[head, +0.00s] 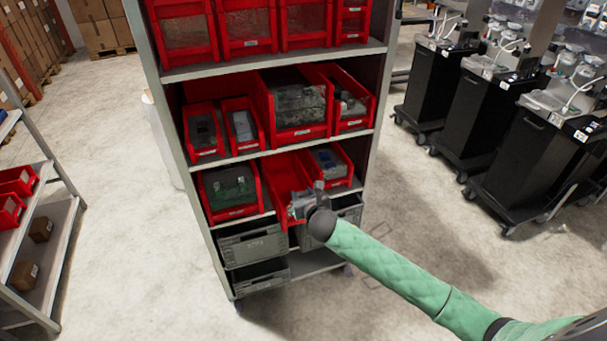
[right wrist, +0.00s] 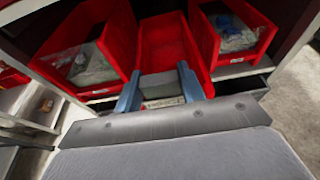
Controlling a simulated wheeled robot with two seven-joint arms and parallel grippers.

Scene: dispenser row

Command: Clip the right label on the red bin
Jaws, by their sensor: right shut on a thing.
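The red bin (head: 282,172) in the middle of the lower bin shelf looks empty and sticks out a little past its neighbours. It also shows in the right wrist view (right wrist: 166,45), straight ahead of the fingers. My right gripper (head: 301,203) is at the front of this bin. In the right wrist view its two blue-grey fingers (right wrist: 160,92) are closed on a small piece, with a pale label (right wrist: 164,103) showing between them. The label is at the bin's front edge; I cannot tell whether it touches. My left gripper is not in view.
A red bin with green contents (head: 229,190) stands left of it, and another filled red bin (head: 333,163) right of it. Grey crates (head: 252,246) sit below. More red bins fill the shelves above. Black carts (head: 487,115) stand to the right on open floor.

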